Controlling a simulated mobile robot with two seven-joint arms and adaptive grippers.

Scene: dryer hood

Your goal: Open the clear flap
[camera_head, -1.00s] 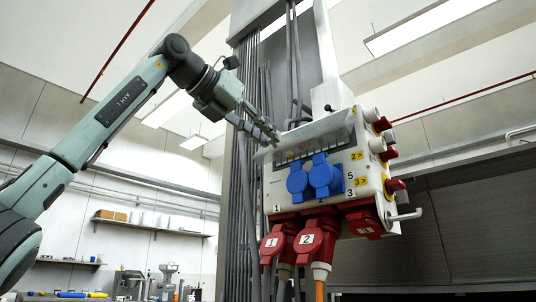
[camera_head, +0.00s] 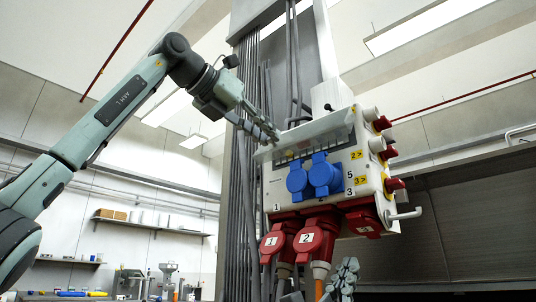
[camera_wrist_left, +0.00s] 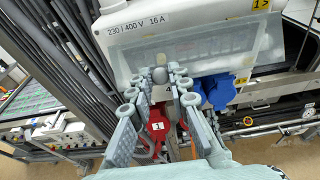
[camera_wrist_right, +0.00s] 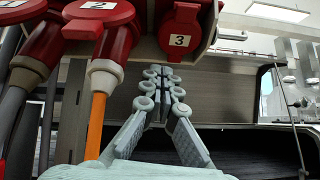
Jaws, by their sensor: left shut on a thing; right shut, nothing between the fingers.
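The clear flap (camera_head: 318,130) sits on the upper front of the white distribution box and stands tilted out from it, over a row of breakers. In the left wrist view the flap (camera_wrist_left: 215,48) is a translucent panel. My left gripper (camera_head: 274,136) is at the flap's left outer edge, shut on it. In the left wrist view my left fingertips (camera_wrist_left: 168,74) meet at a small grey knob by the flap's edge. My right gripper (camera_head: 350,264) is below the box, to the right of the red plugs. In the right wrist view its fingertips (camera_wrist_right: 161,78) are together and empty.
Two blue sockets (camera_head: 325,176) sit just under the flap. Red plugs (camera_head: 314,240) with cables hang below the box (camera_head: 357,145). Red and white connectors (camera_head: 386,150) stick out on its right side. Grey cables (camera_head: 240,190) run down the column at left.

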